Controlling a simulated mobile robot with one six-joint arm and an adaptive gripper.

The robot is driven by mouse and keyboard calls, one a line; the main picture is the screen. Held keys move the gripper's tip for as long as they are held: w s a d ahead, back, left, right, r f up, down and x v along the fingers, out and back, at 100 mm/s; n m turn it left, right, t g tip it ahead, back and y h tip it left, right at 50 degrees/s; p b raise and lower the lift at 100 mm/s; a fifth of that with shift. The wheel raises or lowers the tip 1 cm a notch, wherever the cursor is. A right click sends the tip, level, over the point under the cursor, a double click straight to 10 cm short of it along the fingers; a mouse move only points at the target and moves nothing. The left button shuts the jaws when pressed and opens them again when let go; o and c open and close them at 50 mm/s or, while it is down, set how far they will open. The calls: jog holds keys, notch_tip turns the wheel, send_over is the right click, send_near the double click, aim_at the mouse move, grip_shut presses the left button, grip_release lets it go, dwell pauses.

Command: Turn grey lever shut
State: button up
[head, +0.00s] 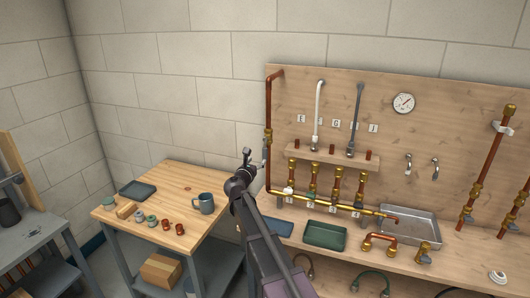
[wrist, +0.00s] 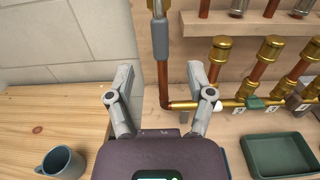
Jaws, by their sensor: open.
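A grey lever (wrist: 161,38) hangs down along the vertical copper pipe at the board's left edge. In the head view this lever (head: 265,152) is small and partly hidden by my gripper. My gripper (head: 249,158) is in front of that pipe. In the wrist view my gripper (wrist: 161,72) is open and empty, its fingers appearing on either side of the pipe just below the lever's end. I cannot tell whether either finger touches it. A longer grey-handled piece (head: 356,118) stands on the board's small shelf.
A brass manifold (head: 340,206) with several valves runs along the board's lower part. A green tray (head: 324,236) and a metal tray (head: 410,228) lie on the bench. A wooden table (head: 186,182) at left carries a blue mug (head: 204,204) and small fittings.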

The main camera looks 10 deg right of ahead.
aim_at(264, 151)
jog(key=x, duration=1)
jog(key=shift+s, duration=0.1)
jog(key=shift+a, duration=0.1)
grip_shut()
